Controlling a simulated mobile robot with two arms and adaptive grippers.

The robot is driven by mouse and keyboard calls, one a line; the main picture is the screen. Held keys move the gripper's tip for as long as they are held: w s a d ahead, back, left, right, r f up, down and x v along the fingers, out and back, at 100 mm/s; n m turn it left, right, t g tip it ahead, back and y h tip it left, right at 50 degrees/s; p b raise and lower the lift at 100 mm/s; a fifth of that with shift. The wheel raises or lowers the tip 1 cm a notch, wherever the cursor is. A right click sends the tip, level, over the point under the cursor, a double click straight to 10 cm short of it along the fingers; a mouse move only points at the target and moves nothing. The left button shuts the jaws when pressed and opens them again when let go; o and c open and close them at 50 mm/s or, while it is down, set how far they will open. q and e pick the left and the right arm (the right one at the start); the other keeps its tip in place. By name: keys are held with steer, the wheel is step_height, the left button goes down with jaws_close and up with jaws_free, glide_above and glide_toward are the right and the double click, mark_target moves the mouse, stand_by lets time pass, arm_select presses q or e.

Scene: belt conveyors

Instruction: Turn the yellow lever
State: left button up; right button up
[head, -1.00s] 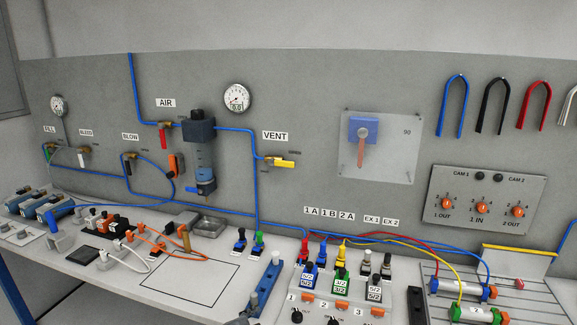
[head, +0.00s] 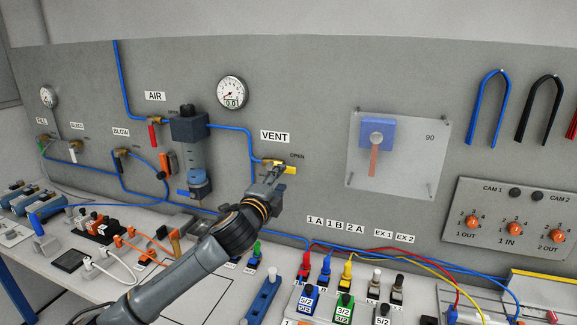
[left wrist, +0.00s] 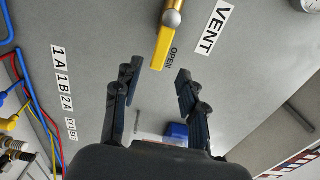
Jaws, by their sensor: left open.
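The yellow lever (head: 286,168) sits on the brass valve beneath the VENT label, on the grey wall panel. In the head view it points right, beside the word OPEN. In the left wrist view the yellow lever (left wrist: 162,45) appears at top centre, with its free end toward the fingers. My left gripper (head: 272,180) is just in front of and below the lever and hides part of the valve. In the left wrist view its two fingers (left wrist: 156,73) are apart, one on each side of the lever's line, with nothing between them. My right gripper is not in view.
The AIR valve with a red lever (head: 152,135) and the filter unit (head: 192,150) are on the panel to the left. A clear plate with a blue switch (head: 378,131) is to the right. Valve blocks, plugs and hoses fill the bench below.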

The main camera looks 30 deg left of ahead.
mark_target(288, 170)
arm_select(q)
steer(key=p+x, duration=0.1)
steer(key=x, duration=0.4)
steer(key=shift+w, duration=0.45)
steer(key=shift+w+a, duration=0.15)
steer(key=shift+w, duration=0.4)
steer(key=shift+w+f, duration=0.1)
steer(key=shift+c, duration=0.6)
steer(key=c, duration=0.7)
jaws_close()
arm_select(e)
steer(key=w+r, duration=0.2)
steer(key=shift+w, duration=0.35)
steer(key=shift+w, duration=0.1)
